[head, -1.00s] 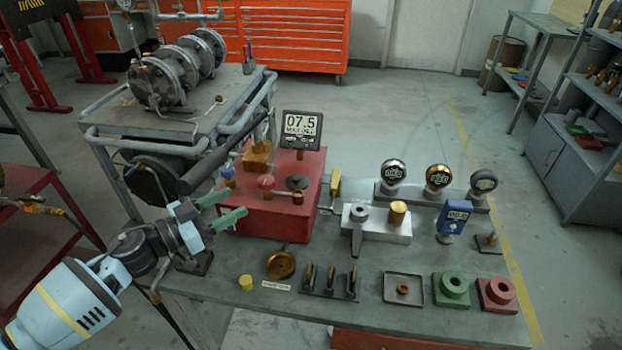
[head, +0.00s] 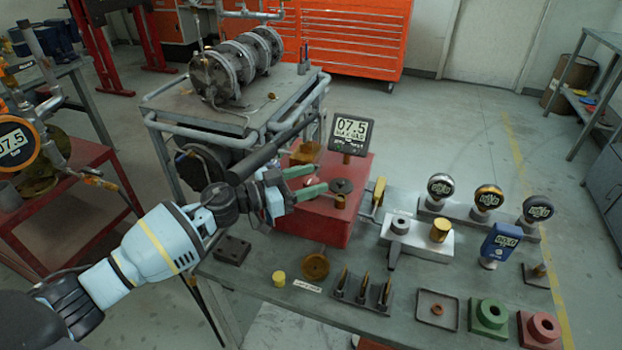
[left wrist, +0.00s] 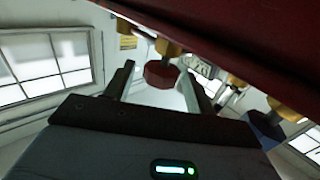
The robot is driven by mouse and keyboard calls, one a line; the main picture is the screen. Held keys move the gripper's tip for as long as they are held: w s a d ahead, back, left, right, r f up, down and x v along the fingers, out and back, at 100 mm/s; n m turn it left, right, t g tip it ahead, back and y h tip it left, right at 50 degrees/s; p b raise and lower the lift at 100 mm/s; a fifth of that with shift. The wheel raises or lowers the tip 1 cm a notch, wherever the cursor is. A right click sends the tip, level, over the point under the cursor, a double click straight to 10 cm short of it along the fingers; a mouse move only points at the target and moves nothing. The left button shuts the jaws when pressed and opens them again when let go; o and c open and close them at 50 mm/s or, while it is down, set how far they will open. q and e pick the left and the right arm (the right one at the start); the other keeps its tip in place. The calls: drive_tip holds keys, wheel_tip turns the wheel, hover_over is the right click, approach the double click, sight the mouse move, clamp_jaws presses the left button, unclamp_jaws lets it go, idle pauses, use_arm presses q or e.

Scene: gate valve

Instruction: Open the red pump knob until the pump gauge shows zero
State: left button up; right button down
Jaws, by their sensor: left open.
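The red pump box (head: 318,225) stands on the grey bench. The red knob (head: 309,181) on it is mostly hidden in the head view by my left gripper (head: 319,177). That gripper is open, its two green fingers on either side of the knob. In the left wrist view, the dark red knob (left wrist: 160,73) shows between the spread fingers (left wrist: 157,86); I cannot tell whether they touch it. The black digital gauge (head: 351,131) behind the box reads 07.5. My right gripper is not in view.
A dark round knob (head: 341,186) sits on the box just right of my fingers. A silver block (head: 414,239), several gauges and small parts fill the bench to the right. An orange gauge (head: 14,143) at far left also reads 07.5.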

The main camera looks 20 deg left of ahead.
use_arm(q)
drive_tip(key=shift+w+d, duration=0.25)
